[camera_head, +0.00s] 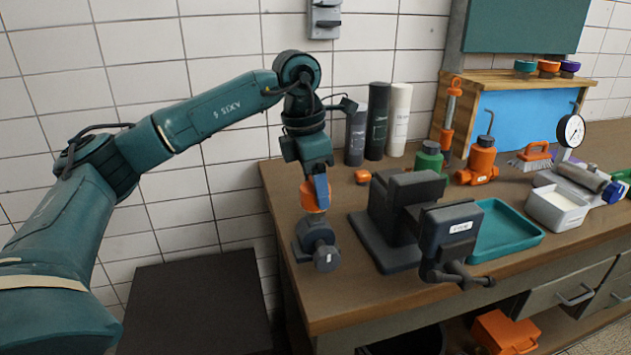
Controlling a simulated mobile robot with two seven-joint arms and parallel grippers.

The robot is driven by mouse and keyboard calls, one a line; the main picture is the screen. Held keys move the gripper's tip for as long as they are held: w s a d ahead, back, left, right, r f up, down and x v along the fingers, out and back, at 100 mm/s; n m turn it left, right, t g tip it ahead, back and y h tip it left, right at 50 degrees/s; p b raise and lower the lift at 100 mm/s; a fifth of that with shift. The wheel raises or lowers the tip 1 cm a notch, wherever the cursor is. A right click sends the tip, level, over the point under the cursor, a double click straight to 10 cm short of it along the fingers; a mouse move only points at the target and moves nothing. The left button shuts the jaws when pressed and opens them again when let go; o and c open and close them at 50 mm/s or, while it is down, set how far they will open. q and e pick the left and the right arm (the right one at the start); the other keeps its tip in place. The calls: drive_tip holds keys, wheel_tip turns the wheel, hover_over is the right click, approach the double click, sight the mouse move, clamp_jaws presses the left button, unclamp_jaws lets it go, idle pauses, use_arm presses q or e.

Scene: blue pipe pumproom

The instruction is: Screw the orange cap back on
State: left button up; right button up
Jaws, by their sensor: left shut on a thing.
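The orange cap (311,201) sits at the top of a dark grey valve-like fitting (318,240) with a round grey knob on its front, at the bench's left end. My left gripper (317,192) points down from above and is shut on the cap. Its blue finger hides part of the cap. The cap meets the top of the fitting; whether it is seated on the thread cannot be told. My right gripper is not in view.
A dark vise (400,215) stands just right of the fitting. Beyond it are a teal tray (505,231), a white box (556,208), and orange and green bottles. Dark and white cylinders (378,122) stand against the wall. The bench's front left corner is clear.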

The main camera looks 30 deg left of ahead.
use_arm(q)
drive_tip(key=shift+f, duration=0.35)
idle(0.7)
